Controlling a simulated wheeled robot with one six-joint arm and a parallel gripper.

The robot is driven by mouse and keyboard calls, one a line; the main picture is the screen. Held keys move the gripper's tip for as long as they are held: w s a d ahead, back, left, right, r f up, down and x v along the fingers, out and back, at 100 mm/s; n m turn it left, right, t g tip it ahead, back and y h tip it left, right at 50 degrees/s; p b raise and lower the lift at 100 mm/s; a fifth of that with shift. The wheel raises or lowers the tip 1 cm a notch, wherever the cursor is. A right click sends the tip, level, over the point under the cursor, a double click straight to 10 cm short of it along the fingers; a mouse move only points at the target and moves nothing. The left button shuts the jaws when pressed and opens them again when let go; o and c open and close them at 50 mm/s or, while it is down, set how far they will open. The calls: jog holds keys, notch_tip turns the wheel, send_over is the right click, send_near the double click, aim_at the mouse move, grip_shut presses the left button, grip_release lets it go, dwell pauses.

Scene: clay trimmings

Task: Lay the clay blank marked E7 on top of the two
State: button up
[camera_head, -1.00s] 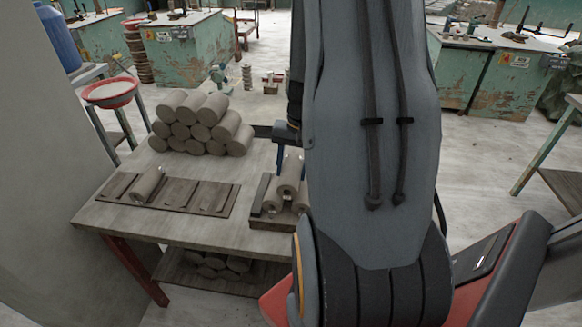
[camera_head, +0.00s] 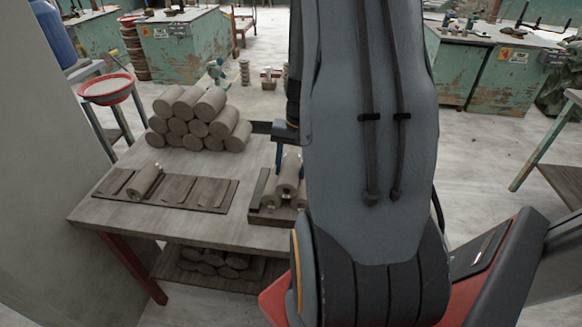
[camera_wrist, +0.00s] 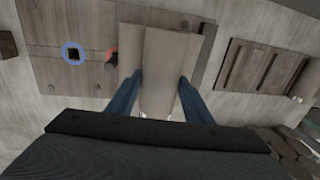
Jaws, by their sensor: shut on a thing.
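My gripper (camera_wrist: 160,92) is shut on a grey clay blank (camera_wrist: 162,70), one blue finger on each side of it. In the head view this blank (camera_head: 289,172) lies over two more blanks, a left one (camera_head: 270,198) and a right one (camera_head: 301,198), side by side in a wooden holder (camera_head: 262,219). The held blank seems to sit in the groove between them; I cannot tell if it touches both. No E7 mark is readable. My arm hides the holder's right side.
A slotted wooden board (camera_head: 208,194) with one blank (camera_head: 145,181) lies to the left on the table (camera_head: 110,216). A pyramid of several blanks (camera_head: 198,118) stands behind. More blanks (camera_head: 215,262) lie on the shelf below. Bare tabletop separates board and holder.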

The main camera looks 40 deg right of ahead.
jog(key=shift+f, duration=0.35)
dwell(0.4)
jog(key=o, duration=1.4)
jog(key=shift+c, duration=0.2)
jog(key=shift+o, duration=1.3)
jog(key=shift+s+a+f, duration=0.1)
jog(key=shift+s+d+r+b, duration=0.15)
jog(key=shift+r+b, duration=0.15)
jog(key=shift+r, duration=1.05)
jog(key=shift+d+r+b, duration=0.1)
jog(key=shift+r+b, duration=0.2)
jog(key=shift+r, duration=1.1)
jog(key=shift+s+d+r+b, duration=0.15)
jog(key=shift+r+b, duration=0.15)
jog(key=shift+r, duration=1.05)
jog(key=shift+a, duration=0.1)
jog(key=s+a+n+h+b, duration=0.1)
jog(key=a+n, duration=0.9)
jog(key=a, duration=1.5)
jog(key=shift+s+f+b, duration=0.35)
jog(key=shift+s+b, duration=0.15)
